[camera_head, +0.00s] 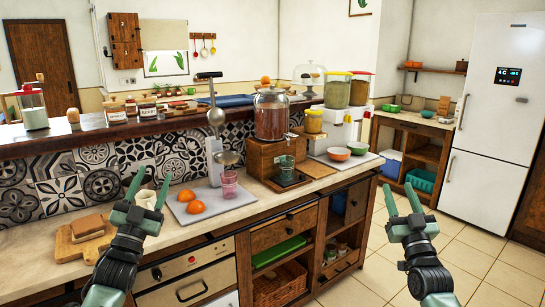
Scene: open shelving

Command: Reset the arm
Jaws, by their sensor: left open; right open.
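My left gripper (141,197) is at the lower left, in front of the counter's left part. Its fingers point up and are spread apart, with nothing between them. My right gripper (403,202) is at the lower right, over the tiled floor in the picture, with its fingers also spread and empty. Both arms come up from the bottom edge. Neither gripper holds anything.
The counter (35,255) bears a wooden board (66,247), a grey tray (215,211) with orange fruit (196,207), a pink cup (229,185) and a drink dispenser (271,115). A white fridge (491,130) stands at right. The tiled floor (480,262) is open.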

